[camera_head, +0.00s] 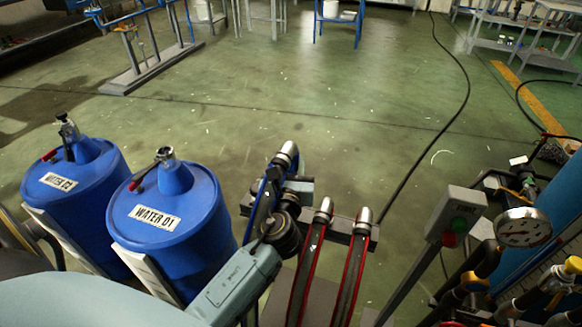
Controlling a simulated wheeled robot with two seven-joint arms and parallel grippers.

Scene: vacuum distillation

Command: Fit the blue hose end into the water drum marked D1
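The water drum D1 (172,213) is the nearer of two blue drums at left; its label reads like "WATER D1". An upright metal port (165,154) with a red-handled lever sits on its neck, and its mouth looks free. The blue hose end (288,151) has a metal tip and points up, right of the drum and apart from it. My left gripper (291,187) is around the blue hose just below that tip and looks shut on it; the fingers are partly hidden. My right gripper is not in view.
A second blue drum (72,184) stands left of D1. Two red-striped hoses with metal tips (323,207) stand right of the blue one at a dark rack (339,236). A post with a red and a green button, a gauge (523,228) and piping are at right. The green floor beyond is open.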

